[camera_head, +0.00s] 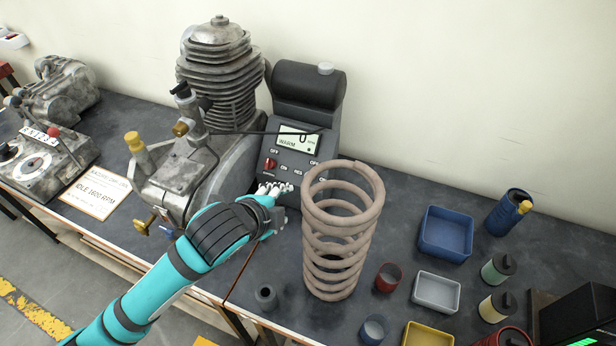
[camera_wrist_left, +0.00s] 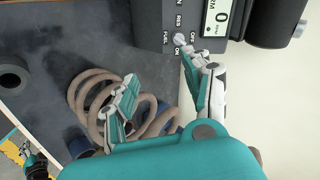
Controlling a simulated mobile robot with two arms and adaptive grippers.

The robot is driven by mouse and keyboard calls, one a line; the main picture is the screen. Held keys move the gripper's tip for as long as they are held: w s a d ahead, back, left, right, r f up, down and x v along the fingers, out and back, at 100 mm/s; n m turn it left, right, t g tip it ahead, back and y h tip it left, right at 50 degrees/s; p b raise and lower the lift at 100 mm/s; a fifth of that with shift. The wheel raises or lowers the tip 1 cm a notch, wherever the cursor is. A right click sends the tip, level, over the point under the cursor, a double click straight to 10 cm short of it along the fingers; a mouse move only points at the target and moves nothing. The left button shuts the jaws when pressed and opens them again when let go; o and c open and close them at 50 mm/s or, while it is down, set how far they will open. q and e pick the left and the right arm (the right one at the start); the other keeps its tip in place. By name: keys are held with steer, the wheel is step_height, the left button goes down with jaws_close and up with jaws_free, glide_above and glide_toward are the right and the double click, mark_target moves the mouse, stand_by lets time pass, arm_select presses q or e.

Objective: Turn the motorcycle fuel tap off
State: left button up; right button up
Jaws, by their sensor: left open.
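The fuel tap (camera_wrist_left: 183,40) is a small pale lever on a dark grey panel, among the labels FUEL, ON, RES and OFF. In the left wrist view it shows just beyond one fingertip, and I cannot tell whether they touch. Its exact setting is unclear. In the head view my left gripper (camera_head: 273,189) is in front of the panel's lower edge (camera_head: 288,158) and covers the tap area. In the left wrist view its fingers (camera_wrist_left: 160,75) stand apart, with nothing between them. A teal and black part of my right gripper (camera_wrist_left: 36,165) shows small at the lower left.
A tall coil spring (camera_head: 340,225) stands close right of my left gripper. A finned engine (camera_head: 222,85) stands left of the panel. A dark ring (camera_head: 265,298) sits near the front edge.

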arm_select(q)
steer(key=w+d+f+m, duration=0.1)
steer(key=w+d+f, duration=0.1)
steer(key=w, duration=0.3)
steer(key=w+d+f+m, duration=0.1)
steer(key=w+d+f, duration=0.1)
steer(key=w+f, duration=0.2)
steer(key=w+d+f+m+p, duration=0.1)
steer(key=w+f, duration=0.2)
steer(key=w, duration=0.3)
steer(key=shift+d+t, duration=0.3)
steer(key=shift+d, duration=0.1)
jaws_close()
